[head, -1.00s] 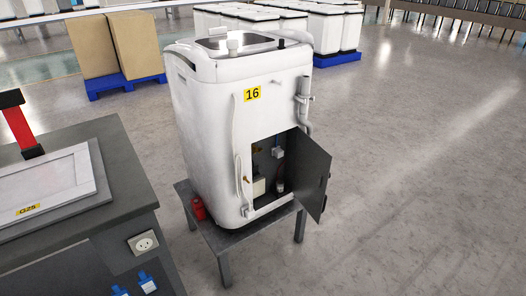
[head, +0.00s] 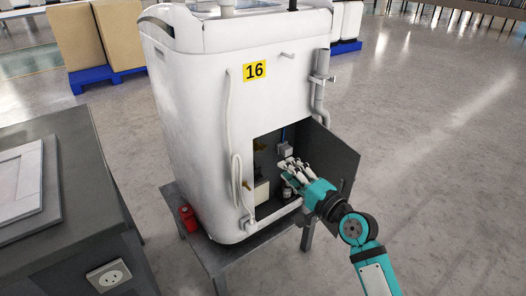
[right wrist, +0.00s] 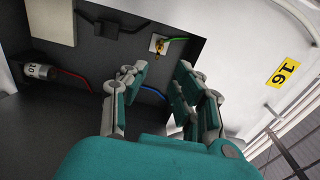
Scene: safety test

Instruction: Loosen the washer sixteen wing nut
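Washer sixteen (head: 200,110) is a white machine with a yellow 16 label, and its lower service door (head: 335,165) is open. A brass wing nut (right wrist: 158,47) sits on a small pale plate inside the compartment, with a green wire beside it. My right gripper (head: 284,164) reaches into the compartment opening. In the right wrist view its fingers (right wrist: 160,82) are spread and empty, and the wing nut shows beyond the gap between them, apart from them. My left gripper is not in view.
A labelled cylinder (right wrist: 38,71) with a red wire and a light box (right wrist: 58,24) are inside the compartment. A grey bench (head: 90,200) is at left. Floor at right is clear.

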